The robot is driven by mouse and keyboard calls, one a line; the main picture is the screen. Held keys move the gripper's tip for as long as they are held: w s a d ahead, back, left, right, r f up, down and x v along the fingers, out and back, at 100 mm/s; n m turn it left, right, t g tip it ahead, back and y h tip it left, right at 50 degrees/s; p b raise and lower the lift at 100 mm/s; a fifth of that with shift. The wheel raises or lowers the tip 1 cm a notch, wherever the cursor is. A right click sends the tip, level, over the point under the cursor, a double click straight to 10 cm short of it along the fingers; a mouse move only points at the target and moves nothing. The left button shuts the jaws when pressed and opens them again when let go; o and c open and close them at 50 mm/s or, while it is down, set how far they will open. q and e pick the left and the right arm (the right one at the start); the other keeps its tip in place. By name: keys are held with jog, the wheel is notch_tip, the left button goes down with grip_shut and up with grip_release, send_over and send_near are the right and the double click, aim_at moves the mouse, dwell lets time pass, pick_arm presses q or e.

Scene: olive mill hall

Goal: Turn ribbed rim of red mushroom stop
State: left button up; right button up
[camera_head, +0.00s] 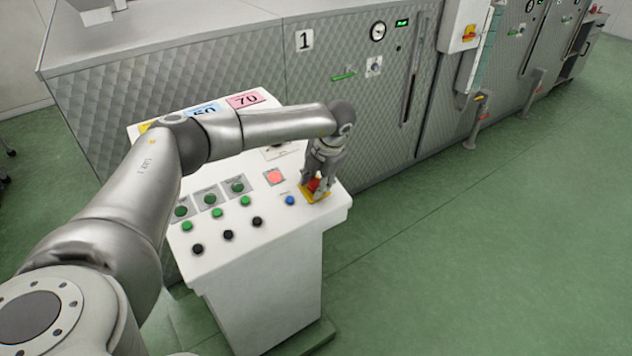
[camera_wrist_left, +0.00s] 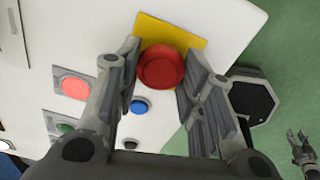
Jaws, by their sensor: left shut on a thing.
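The red mushroom stop (camera_wrist_left: 161,68) sits on a yellow square plate (camera_wrist_left: 151,27) on the sloped white control panel. In the head view the red stop (camera_head: 314,184) shows at the panel's right end, partly hidden by my left gripper (camera_head: 316,186). In the left wrist view my left gripper (camera_wrist_left: 160,80) has one finger on each side of the red cap, shut on its rim. The ribs on the rim are too small to make out. My right gripper is not in the head view; a gripper shape (camera_wrist_left: 300,145) at the wrist view's right edge is small.
The quilted metal machine (camera_head: 240,70) stands close behind. Green floor to the right is clear.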

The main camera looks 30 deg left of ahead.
pick_arm(q)
jog(key=m+b, duration=0.2)
jog(key=m, duration=0.1)
jog(key=shift+f+m, duration=0.1)
jog(key=shift+m, duration=0.2)
jog(key=shift+o, duration=0.2)
jog(key=m+b, duration=0.1)
jog(key=m, duration=0.2)
jog(key=shift+b, duration=0.35)
jog(key=shift+m, duration=0.7)
jog(key=shift+c, duration=0.2)
jog(key=o, duration=1)
jog(key=shift+o, duration=0.2)
